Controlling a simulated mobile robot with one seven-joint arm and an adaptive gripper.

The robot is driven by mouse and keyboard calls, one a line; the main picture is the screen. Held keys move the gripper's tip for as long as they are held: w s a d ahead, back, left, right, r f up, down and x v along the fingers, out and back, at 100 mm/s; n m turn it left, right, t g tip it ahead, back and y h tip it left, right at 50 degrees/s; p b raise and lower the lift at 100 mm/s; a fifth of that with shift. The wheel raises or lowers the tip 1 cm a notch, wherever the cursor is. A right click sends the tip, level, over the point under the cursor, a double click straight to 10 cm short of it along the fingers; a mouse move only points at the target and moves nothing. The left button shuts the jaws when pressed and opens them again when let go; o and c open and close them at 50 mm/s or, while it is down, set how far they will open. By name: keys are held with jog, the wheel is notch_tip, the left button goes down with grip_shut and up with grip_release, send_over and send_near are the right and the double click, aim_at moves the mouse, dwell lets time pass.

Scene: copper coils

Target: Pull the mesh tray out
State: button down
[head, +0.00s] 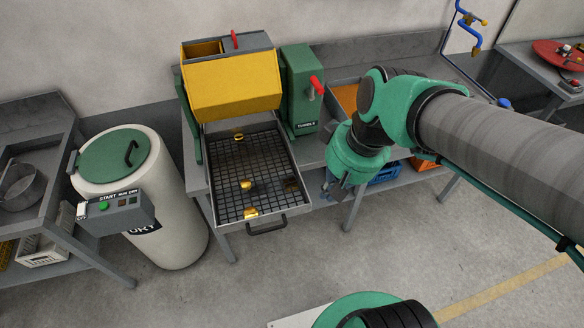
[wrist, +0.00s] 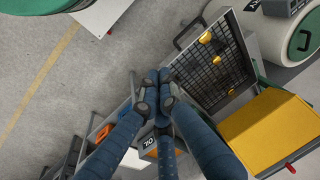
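The mesh tray (head: 262,181) is a dark grid in a light metal frame, below and in front of the yellow drum (head: 233,92). Its front reaches past the bench edge. Its dark handle (head: 267,226) is at the front end. Several gold pieces lie on the mesh. The tray also shows in the wrist view (wrist: 222,66), with its handle (wrist: 187,31) at the upper left. My gripper (head: 332,189) is to the right of the tray, apart from the handle. In the wrist view its fingertips (wrist: 157,80) are together, with nothing seen between them.
A green box with a red lever (head: 302,90) stands right of the drum. An orange-bottomed tray (head: 346,97) is behind my arm. A white cylinder with a green lid (head: 145,195) stands at left. Blue and orange crates (head: 427,163) are under the bench. The floor in front is open.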

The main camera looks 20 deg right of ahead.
jog(key=w+d+r+t+h, duration=0.1)
jog(key=w+r, duration=0.4)
jog(key=g+p, duration=0.1)
jog(key=g, duration=0.3)
send_over(300, 204)
jog(key=w, duration=0.3)
notch_tip(300, 204, down, 11)
jog(key=w+f+g, duration=0.1)
jog(key=w+f, duration=0.1)
jog(key=f, duration=0.4)
jog(key=w+f+g, duration=0.2)
jog(key=f, duration=0.5)
jog(key=shift+w+f+h+p, duration=0.15)
jog(key=shift+w+h+p, duration=0.15)
jog(key=shift+w+h, duration=0.1)
jog(key=shift+s+d+f, duration=0.1)
jog(key=b+x, duration=0.2)
jog(key=x, duration=0.7)
jog(key=shift+s+f, duration=0.15)
jog(key=shift+f, duration=0.05)
jog(key=shift+s+f, duration=0.2)
jog(key=shift+s, duration=0.1)
jog(key=shift+s+r+b, duration=0.1)
jog(key=shift+s+b, duration=0.3)
jog(key=shift+s, duration=1.35)
